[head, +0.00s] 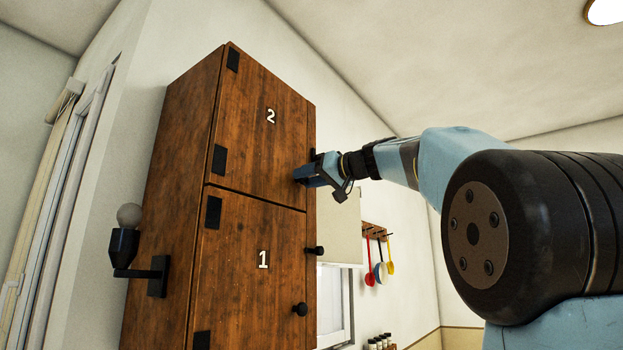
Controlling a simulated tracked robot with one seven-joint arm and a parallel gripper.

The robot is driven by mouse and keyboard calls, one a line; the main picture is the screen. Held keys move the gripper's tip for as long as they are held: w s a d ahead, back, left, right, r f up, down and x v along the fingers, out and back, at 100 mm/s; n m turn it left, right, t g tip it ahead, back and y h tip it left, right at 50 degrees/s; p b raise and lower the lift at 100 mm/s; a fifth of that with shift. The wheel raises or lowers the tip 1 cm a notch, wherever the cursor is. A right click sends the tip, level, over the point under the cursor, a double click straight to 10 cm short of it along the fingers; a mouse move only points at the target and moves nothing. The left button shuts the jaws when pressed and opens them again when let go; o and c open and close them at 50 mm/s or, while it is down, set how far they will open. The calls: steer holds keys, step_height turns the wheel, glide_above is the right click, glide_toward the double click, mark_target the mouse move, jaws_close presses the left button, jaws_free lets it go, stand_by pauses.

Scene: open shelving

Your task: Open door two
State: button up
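Door two (265,135) is the upper wooden door of a tall brown cabinet, marked with a white 2. It looks closed, flush with the cabinet front, with black hinges on its left edge. My gripper (303,174) is at the lower right part of door two, against or very close to its surface. The gripper hides the spot where a knob of door two could be. I cannot tell whether its fingers are open or shut on something.
Door one (255,265), marked 1, is closed below, with a black knob (300,309). Another black knob (316,250) shows at the cabinet's right edge. A wall lamp (128,240) sticks out at the left. Hanging utensils (378,265) are on the wall behind.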

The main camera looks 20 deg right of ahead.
jaws_close()
